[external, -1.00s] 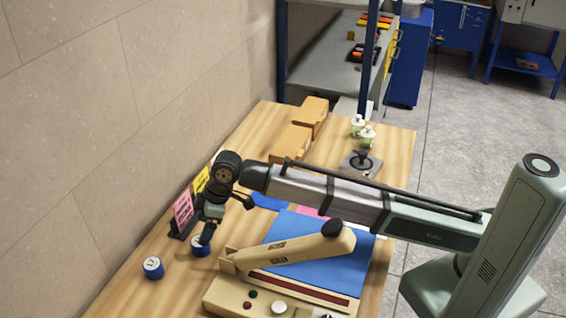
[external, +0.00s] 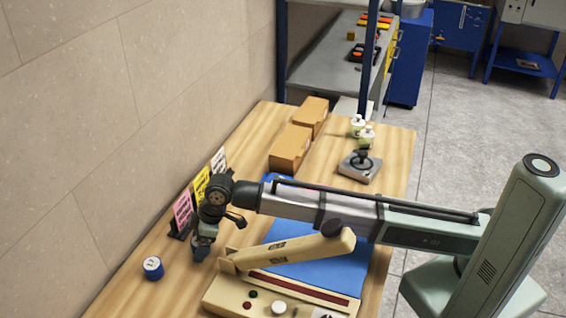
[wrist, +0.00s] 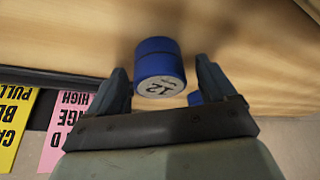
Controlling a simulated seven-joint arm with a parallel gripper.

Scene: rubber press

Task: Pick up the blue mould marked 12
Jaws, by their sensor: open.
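The blue mould marked 12 (wrist: 158,68) shows in the wrist view, a short blue cylinder with a pale numbered face.
Pink (external: 183,207), yellow (external: 201,183) and white (external: 219,160) sign cards stand along the wall behind my gripper. A beige press (external: 285,250) with a blue mat (external: 315,262) is close on the right. Cardboard boxes (external: 290,148) and small bottles are farther back.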

